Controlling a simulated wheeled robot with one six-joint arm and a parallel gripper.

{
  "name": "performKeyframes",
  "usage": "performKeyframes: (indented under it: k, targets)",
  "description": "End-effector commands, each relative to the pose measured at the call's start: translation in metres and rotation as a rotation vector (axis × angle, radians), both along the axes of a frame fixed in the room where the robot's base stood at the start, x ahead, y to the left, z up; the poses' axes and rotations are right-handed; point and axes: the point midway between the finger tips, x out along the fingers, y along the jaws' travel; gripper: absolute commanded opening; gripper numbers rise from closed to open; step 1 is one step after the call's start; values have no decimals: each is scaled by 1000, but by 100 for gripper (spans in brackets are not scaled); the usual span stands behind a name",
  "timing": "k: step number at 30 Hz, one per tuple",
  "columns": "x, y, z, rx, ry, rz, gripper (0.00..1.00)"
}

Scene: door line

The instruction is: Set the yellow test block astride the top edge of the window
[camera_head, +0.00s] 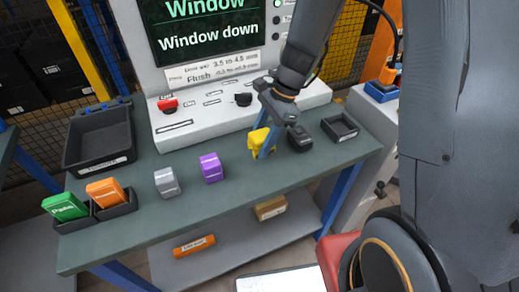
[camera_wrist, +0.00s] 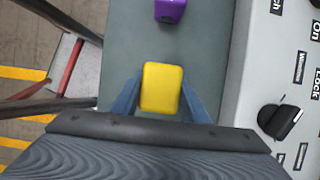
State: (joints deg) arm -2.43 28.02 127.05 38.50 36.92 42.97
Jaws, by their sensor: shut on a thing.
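The yellow test block (camera_head: 258,140) is between the blue fingers of my gripper (camera_head: 265,145), over the green-grey bench. In the wrist view the yellow block (camera_wrist: 161,88) sits between both fingertips of my gripper (camera_wrist: 160,97), which is shut on it. I cannot tell whether the block touches the bench top or is just above it. The window's top edge is not identifiable in either view. A screen (camera_head: 205,35) behind the bench reads "Window" and "Window down".
A purple block (camera_head: 211,167) and a grey block (camera_head: 167,182) stand left of my gripper on the bench (camera_head: 240,192). Green (camera_head: 65,207) and orange (camera_head: 105,192) blocks sit in small trays. A black device (camera_head: 299,138) and empty tray (camera_head: 340,128) are to the right.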

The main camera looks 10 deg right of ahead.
Motion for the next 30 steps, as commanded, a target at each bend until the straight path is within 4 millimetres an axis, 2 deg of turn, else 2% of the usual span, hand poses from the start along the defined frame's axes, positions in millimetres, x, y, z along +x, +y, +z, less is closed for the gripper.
performKeyframes:
  k: [6, 9, 22, 23, 24, 26, 30]
  targets:
    - [-1, 0, -28, 0, 4, 2, 10]
    - [-1, 0, -36, -1, 2, 1, 10]
    - [0, 0, -42, 0, 1, 2, 10]
    - [-1, 0, -43, 0, 1, 2, 42]
    - [-1, 0, -42, 0, 1, 2, 49]
    - [-1, 0, -42, 0, 1, 2, 59]
    - [-1, 0, -42, 0, 1, 2, 59]
